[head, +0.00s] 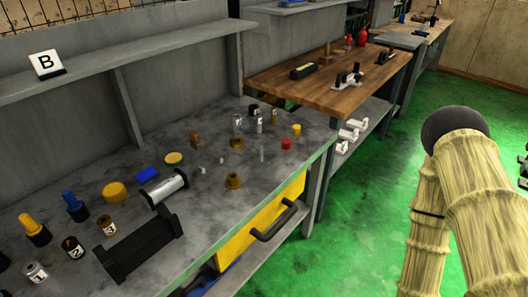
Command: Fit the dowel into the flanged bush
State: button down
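A brass-brown flanged bush (233,181) stands on the grey bench top near its front edge. A second brass-brown flanged piece (236,143) sits farther back; I cannot tell which of the two is the task's bush. A thin pale upright pin (262,154), which looks like the dowel, stands to the right of the front bush and apart from it. Smaller pale pins (222,160) stand left of it. They are too small to tell apart well. My gripper does not show in this view.
A silver cylinder in a black holder (165,188), a black cradle (138,247) and yellow, blue and red pieces crowd the bench's left and back. A yellow drawer (262,222) is under the front edge. A wooden table (320,85) stands beyond. Green floor (350,215) is open at right.

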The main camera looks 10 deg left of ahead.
aim_at(233, 182)
jog(key=z, duration=0.1)
jog(key=k, duration=0.35)
jog(key=u, duration=0.9)
jog(key=i, duration=1.3)
jog(key=z, duration=0.7)
